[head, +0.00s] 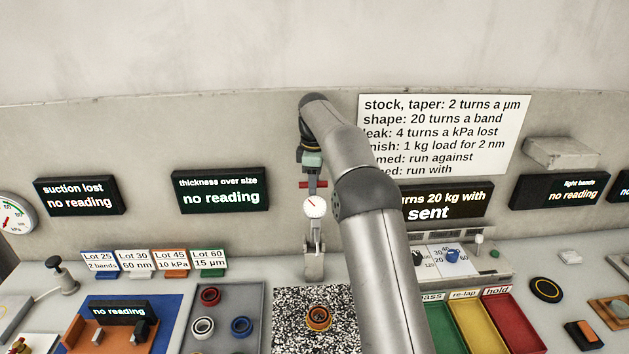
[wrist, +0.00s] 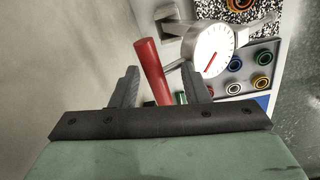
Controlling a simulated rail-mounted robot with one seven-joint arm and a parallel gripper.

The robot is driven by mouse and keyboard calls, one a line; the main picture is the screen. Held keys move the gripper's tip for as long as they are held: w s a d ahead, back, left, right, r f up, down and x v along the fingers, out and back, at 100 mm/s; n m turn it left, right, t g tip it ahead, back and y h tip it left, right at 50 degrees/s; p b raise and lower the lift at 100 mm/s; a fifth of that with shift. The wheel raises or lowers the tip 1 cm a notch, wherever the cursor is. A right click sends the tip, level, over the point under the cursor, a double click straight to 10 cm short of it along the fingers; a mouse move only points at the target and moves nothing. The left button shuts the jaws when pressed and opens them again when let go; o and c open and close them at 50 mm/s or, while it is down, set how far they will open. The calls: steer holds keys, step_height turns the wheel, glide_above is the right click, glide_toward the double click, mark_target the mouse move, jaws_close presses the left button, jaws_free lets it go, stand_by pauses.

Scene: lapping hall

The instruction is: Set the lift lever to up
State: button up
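A dial gauge (head: 315,207) with a white face stands on a post over a grey base, and it also shows in the wrist view (wrist: 213,50). A red bar (wrist: 150,65), which looks like the lift lever, is beside the dial; in the head view the red lever (head: 305,185) lies about level just above the dial. My gripper (wrist: 160,72) is open, with the red bar between its two fingers and gaps visible on both sides. In the head view my gripper (head: 312,178) points down at the lever, and its fingertips are hard to make out.
A speckled plate (head: 290,322) with an orange ring (head: 319,317) lies below the gauge. A grey tray (head: 253,295) with several rings is to its left. Yellow (head: 474,322) and other coloured bins are at right. My arm hides part of the wall sign (head: 450,130).

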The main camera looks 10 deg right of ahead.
step_height(320, 180, up, 7)
steer(key=shift+s+f, duration=0.1)
steer(key=shift+s+r, duration=0.1)
steer(key=shift+r, duration=0.25)
